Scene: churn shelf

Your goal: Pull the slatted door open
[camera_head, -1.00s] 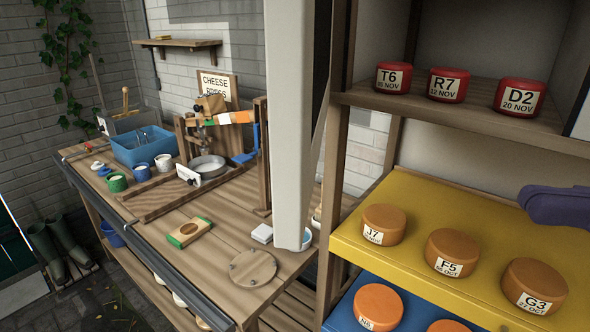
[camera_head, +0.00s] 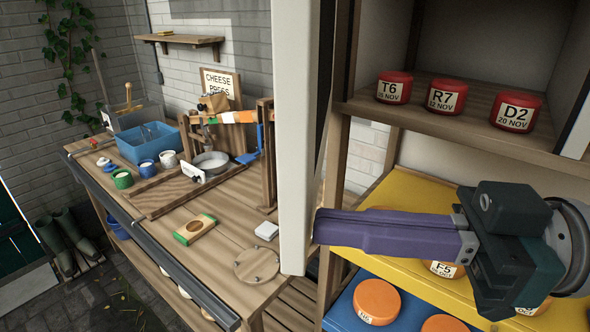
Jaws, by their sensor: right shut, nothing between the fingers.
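A pale upright panel (camera_head: 294,140) stands nearly edge-on at the front left corner of the shelf unit, swung out from it. It looks like the door, but no slats show on this side. My right gripper (camera_head: 318,228) reaches in from the right, its long purple fingers shut with nothing between them. The fingertips are at the panel's right edge, low down; I cannot tell if they touch it. My left gripper is not in view.
Red cheeses (camera_head: 445,96) sit on the upper wooden shelf. Orange cheeses stand on the yellow shelf (camera_head: 398,190), partly behind my gripper, and on the blue shelf (camera_head: 347,308). A workbench (camera_head: 225,230) with a cheese press stands left of the panel.

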